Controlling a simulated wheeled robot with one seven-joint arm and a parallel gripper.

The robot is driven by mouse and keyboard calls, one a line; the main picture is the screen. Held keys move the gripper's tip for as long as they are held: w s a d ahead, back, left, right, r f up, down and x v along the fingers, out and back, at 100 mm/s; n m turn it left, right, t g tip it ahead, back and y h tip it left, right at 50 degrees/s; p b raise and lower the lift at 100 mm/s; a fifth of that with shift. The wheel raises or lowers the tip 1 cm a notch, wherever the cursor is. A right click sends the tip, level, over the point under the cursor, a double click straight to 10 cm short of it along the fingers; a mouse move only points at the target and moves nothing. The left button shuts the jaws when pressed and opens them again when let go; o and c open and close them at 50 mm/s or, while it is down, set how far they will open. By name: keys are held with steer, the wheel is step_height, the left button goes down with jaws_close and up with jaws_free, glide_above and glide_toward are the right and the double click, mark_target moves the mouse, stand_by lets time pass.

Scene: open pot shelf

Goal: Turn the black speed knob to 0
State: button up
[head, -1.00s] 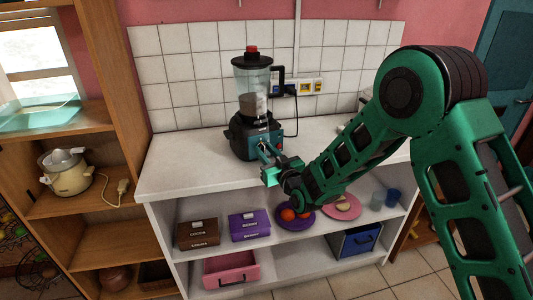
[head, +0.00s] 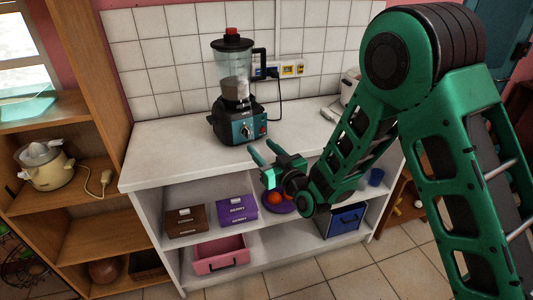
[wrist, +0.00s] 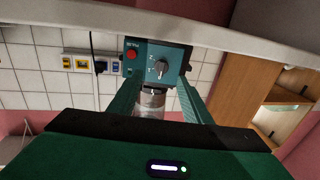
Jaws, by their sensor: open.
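The blender (head: 236,90) stands upright on the white counter, with a teal control panel on its dark base. The speed knob (head: 246,131) is on that panel, left of a red button (head: 263,130). In the wrist view, which is upside down, the knob (wrist: 162,65) looks grey and shows beside the red button (wrist: 131,54); small numerals are near it, and its exact setting is too small to tell. My gripper (head: 264,151) is open and empty, in front of the counter's edge and apart from the knob. In the wrist view its fingers (wrist: 160,79) frame the panel.
The counter (head: 165,150) is clear left of the blender. A black cord runs from wall sockets (head: 288,69). Below the counter are a brown box (head: 186,222), a purple box (head: 237,210) and a pink drawer (head: 220,254). A wooden shelf (head: 105,90) stands at left.

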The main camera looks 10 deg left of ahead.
steer(key=shift+v, duration=1.1)
steer(key=w+d+r+m+g+h, duration=0.1)
steer(key=w+d+g+h, duration=0.15)
steer(key=d, duration=0.75)
steer(key=w+d+r+m+g+h, duration=0.1)
steer(key=d+h, duration=0.2)
steer(key=d, duration=0.7)
steer(key=s+d+m+g+h, duration=0.15)
steer(key=s+d, duration=0.25)
steer(key=d, duration=0.6)
steer(key=s+d+m+g+h, duration=0.1)
steer(key=s+d+m+h, duration=0.2)
steer(key=d, duration=0.6)
steer(key=s+d+r+m+g+h, duration=0.2)
steer(key=s+d+m+g, duration=0.2)
steer(key=s+d, duration=1.15)
steer(key=s+r+m+g, duration=0.1)
steer(key=s+m+g, duration=0.2)
steer(key=s, duration=1.4)
steer(key=shift+d+r+m+g, duration=0.3)
steer(key=shift+m+g, duration=0.1)
steer(key=shift+m, duration=0.25)
